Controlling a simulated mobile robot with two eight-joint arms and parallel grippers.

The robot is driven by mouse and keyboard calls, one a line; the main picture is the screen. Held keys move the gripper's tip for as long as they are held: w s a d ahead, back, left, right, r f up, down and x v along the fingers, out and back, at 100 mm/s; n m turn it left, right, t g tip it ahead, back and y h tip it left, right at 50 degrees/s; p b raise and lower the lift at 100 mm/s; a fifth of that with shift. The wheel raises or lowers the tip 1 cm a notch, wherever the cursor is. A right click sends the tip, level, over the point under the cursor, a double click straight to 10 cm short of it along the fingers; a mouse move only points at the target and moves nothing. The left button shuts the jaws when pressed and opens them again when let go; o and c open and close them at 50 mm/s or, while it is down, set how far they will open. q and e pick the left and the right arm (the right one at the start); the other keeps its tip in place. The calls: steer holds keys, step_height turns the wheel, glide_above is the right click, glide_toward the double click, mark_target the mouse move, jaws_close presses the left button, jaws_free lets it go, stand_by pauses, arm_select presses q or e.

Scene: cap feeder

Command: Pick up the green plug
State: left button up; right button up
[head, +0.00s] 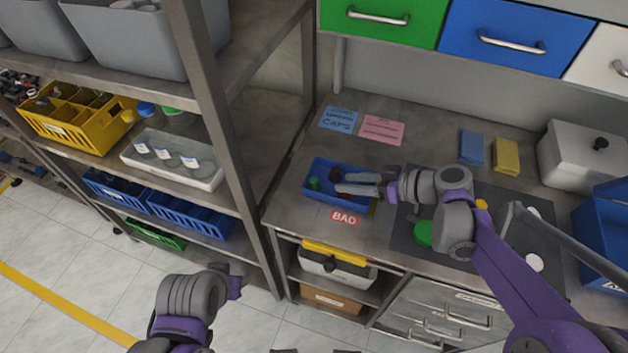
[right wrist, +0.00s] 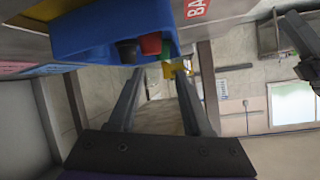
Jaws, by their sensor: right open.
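A blue bin (head: 324,199) stands on the workbench behind the BAD label. A green plug (head: 314,183) lies at its left end, and a dark piece (head: 335,172) lies near its back. My right gripper (head: 340,184) reaches over the bin from the right, its fingertips pointing at the green plug and short of it. In the right wrist view its fingers (right wrist: 160,75) are apart with nothing gripped. Beyond them show the blue bin (right wrist: 85,38), a black piece (right wrist: 127,52), a red piece (right wrist: 151,44) and a bit of green (right wrist: 167,56). My left gripper (head: 232,283) is low, away from the bench; its jaws are unclear.
A grey mat (head: 405,226) right of the bin carries a green round cap (head: 423,233) and white discs. Blue and pink notes (head: 382,130) lie behind the bin. A metal shelf post (head: 235,150) stands to the left. A blue crate (head: 600,235) stands far right.

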mark_target(318, 180)
steer(key=shift+x, duration=4.3)
steer(key=shift+s+a+r, duration=0.1)
steer(key=shift+a+r, duration=0.05)
jaws_close()
